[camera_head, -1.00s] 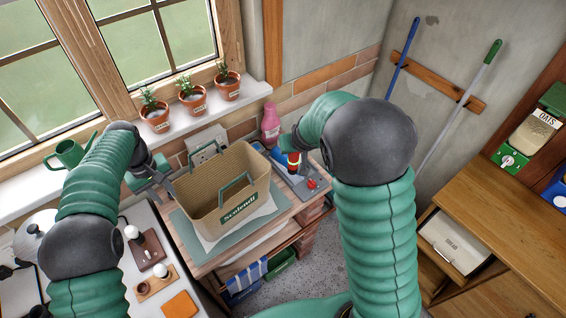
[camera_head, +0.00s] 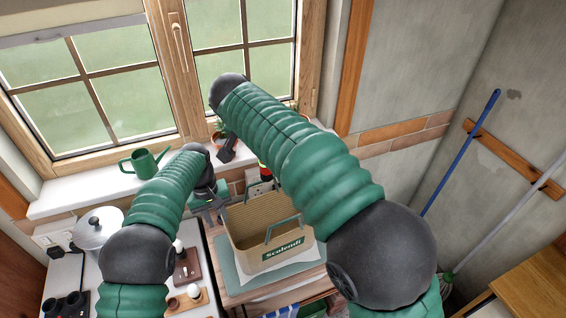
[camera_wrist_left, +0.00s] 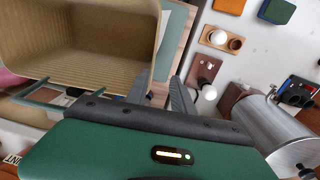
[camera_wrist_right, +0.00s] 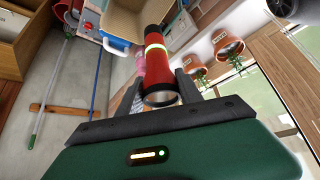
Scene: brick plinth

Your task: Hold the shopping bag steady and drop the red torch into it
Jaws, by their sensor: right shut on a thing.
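The tan shopping bag (camera_head: 250,232) with green handles stands open and upright on a mat on the bench; its inside looks empty in the left wrist view (camera_wrist_left: 85,30). My left gripper (camera_head: 212,203) is at the bag's left rim, and its fingers (camera_wrist_left: 162,92) are apart with nothing seen clamped between them. Whether a finger touches the bag is unclear. My right gripper (camera_wrist_right: 160,90) is shut on the red torch (camera_wrist_right: 162,62). In the head view the torch (camera_head: 265,173) shows partly, behind the bag's far rim, while my right arm hides most of that gripper.
A green watering can (camera_head: 143,162) and potted plants (camera_wrist_right: 228,45) stand on the windowsill. A pink bottle (camera_wrist_right: 140,67) is near the torch.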

